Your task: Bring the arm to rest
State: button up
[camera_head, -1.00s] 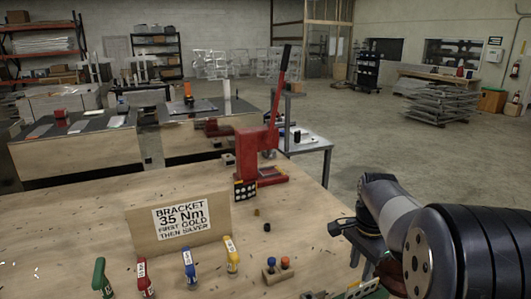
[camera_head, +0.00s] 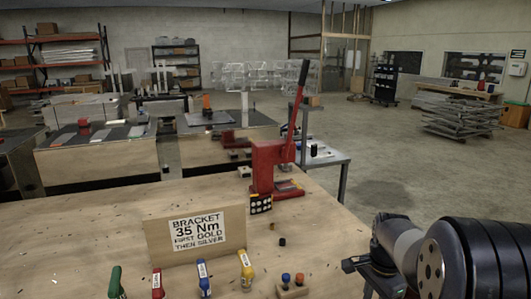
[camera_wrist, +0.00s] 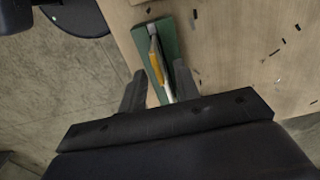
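My gripper (camera_wrist: 160,72) shows in the wrist view with its two dark fingers apart. A green flat piece (camera_wrist: 172,40) lies at the wooden table's edge beyond the fingers. A slim yellow and whitish item (camera_wrist: 156,66) lies over it, in line with the gap between the fingers. The fingers do not visibly press on it; the depth between them is hard to tell. In the head view my arm (camera_head: 455,262) is at the lower right, bent beside the bench, and the gripper's fingers cannot be made out.
The wooden bench (camera_head: 90,225) carries a sign (camera_head: 197,231), a red lever press (camera_head: 270,170), several coloured-handled tools (camera_head: 246,268) and a small block with blue and orange pegs (camera_head: 292,287). A grey side table (camera_head: 325,160) stands behind. Open concrete floor (camera_head: 400,185) lies to the right.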

jog(key=shift+f, duration=0.35)
notch_tip(320, 180, up, 10)
notch_tip(320, 180, down, 10)
jog(key=shift+f, duration=0.15)
notch_tip(320, 180, up, 8)
jog(key=p, duration=0.4)
jog(key=shift+r, duration=0.2)
